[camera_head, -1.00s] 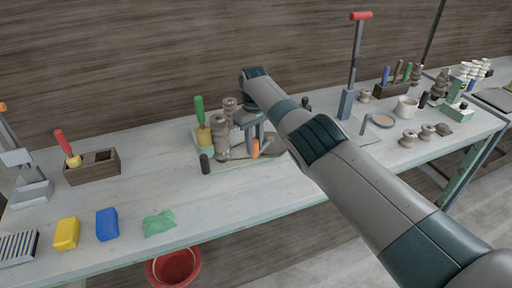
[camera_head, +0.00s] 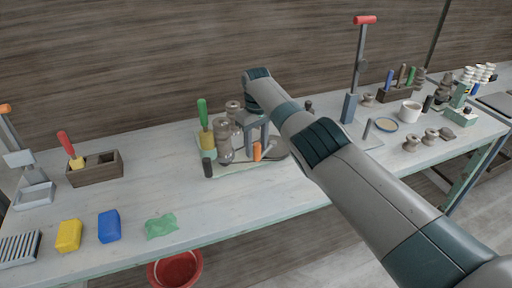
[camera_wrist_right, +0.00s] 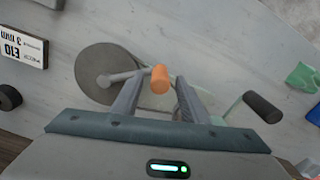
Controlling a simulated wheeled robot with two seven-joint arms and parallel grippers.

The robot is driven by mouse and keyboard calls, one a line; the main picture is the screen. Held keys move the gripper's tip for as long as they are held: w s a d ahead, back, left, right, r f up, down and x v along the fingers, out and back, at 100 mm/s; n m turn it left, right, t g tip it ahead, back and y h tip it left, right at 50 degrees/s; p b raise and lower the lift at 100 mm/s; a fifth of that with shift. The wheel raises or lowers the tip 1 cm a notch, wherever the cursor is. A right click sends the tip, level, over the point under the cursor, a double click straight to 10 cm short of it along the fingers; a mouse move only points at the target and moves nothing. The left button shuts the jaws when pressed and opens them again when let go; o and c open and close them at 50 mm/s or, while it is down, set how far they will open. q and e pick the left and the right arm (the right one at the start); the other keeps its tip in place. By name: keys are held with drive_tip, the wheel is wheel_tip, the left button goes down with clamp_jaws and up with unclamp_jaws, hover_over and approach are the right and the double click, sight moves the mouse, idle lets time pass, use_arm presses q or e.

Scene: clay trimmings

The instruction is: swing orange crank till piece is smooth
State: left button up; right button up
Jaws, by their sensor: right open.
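The orange crank handle (camera_head: 257,151) stands at the front of a pale green board (camera_head: 232,170) on the bench. In the right wrist view the orange handle (camera_wrist_right: 160,79) is on a thin grey arm that reaches to a round grey disc (camera_wrist_right: 92,66). My right gripper (camera_head: 257,137) points down over the handle. Its open fingers (camera_wrist_right: 160,84) stand on either side of the handle, with visible gaps. Brown-grey turned pieces (camera_head: 224,143) stand on the board left of the gripper. Their surface finish is too small to tell. My left gripper is out of view.
A black-handled crank (camera_head: 207,167) is at the board's front left, also in the wrist view (camera_wrist_right: 262,106). A green-handled tool (camera_head: 203,115) stands behind it. A tall red-topped lever (camera_head: 365,20) stands right. Green clay (camera_head: 161,226) and a blue block (camera_head: 108,226) lie front left.

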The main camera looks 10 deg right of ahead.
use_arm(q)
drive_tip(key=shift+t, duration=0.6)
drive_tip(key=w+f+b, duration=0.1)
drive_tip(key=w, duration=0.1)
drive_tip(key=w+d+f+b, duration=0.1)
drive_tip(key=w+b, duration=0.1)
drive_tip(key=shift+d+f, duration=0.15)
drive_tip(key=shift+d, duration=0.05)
use_arm(e)
wheel_tip(320, 180, up, 17)
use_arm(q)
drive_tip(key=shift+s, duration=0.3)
use_arm(e)
drive_tip(key=shift+f, duration=0.1)
